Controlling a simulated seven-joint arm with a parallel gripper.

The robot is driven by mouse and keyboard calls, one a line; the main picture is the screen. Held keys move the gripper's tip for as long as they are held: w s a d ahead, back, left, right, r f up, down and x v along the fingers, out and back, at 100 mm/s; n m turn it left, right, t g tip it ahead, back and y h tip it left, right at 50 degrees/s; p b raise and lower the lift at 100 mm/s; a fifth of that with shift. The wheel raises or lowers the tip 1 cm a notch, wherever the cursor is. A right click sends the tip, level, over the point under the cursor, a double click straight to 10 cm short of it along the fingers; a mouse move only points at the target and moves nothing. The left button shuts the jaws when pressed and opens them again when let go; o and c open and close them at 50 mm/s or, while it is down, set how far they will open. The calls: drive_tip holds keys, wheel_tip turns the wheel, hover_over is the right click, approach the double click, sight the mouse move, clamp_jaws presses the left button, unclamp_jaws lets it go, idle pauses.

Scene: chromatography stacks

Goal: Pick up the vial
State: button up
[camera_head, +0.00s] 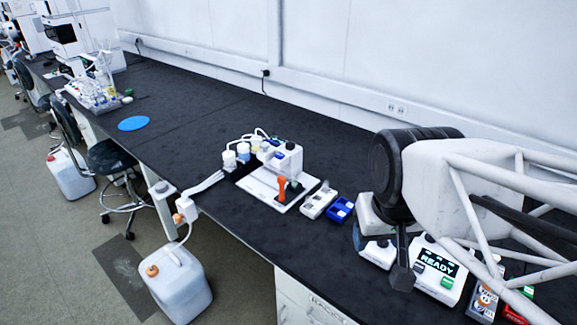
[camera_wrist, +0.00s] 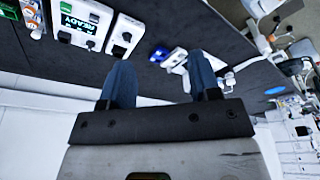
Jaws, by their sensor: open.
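My gripper (camera_wrist: 158,60) shows in the wrist view with its two dark blue fingers wide apart and nothing between them. In the head view the end of my arm hangs at the right, above the bench, and hides part of what is behind it. I cannot make out a single vial with certainty. A small blue tray (camera_head: 340,210) and a white tray (camera_head: 319,200) stand on the bench left of my arm; their small contents are too small to tell. Both trays also show ahead of the fingers in the tilted wrist view, the blue one (camera_wrist: 159,55) left of the white one (camera_wrist: 175,58).
A white instrument (camera_head: 287,158) with an orange-handled part (camera_head: 282,188) and capped bottles stands left of the trays. A device reading READY (camera_head: 438,265) is below my arm. A blue disc (camera_head: 133,124) and glassware lie farther left. The black bench (camera_head: 190,110) between is mostly clear.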

drive_tip(key=m+g, duration=0.3)
drive_tip(key=m, duration=0.8)
hover_over(295, 176)
wheel_tip(295, 176, down, 23)
drive_tip(key=shift+r, duration=0.2)
drive_tip(key=shift+w+f+m, duration=0.15)
drive_tip(key=shift+f+m, duration=0.15)
drive_tip(key=shift+f, duration=0.1)
drive_tip(key=shift+f, duration=1.2)
drive_tip(key=shift+f, duration=0.1)
